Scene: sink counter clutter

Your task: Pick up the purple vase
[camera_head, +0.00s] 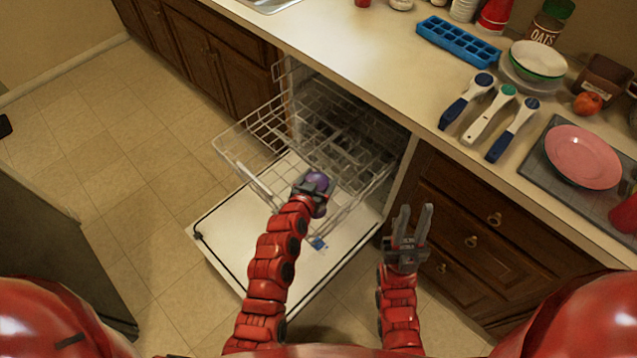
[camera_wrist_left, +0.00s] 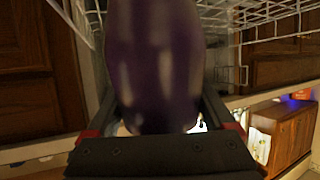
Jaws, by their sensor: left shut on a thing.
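The purple vase (camera_head: 317,181) is at the end of my left arm, over the open dishwasher by its pulled-out rack. My left gripper (camera_head: 312,190) is shut on it. In the left wrist view the dark purple vase (camera_wrist_left: 155,65) fills the middle, between the two fingers of the left gripper (camera_wrist_left: 160,120). The gripper hides part of the vase in the head view, and I cannot tell whether it touches the rack. My right gripper (camera_head: 412,222) is open and empty, fingers pointing up, right of the dishwasher door in the picture.
The wire dishwasher rack (camera_head: 250,140) surrounds the left gripper's far side. The open dishwasher door (camera_head: 235,235) lies below. The counter (camera_head: 370,65) holds a blue ice tray (camera_head: 458,42), several brushes or scoops, bowls and a pink plate (camera_head: 583,157).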

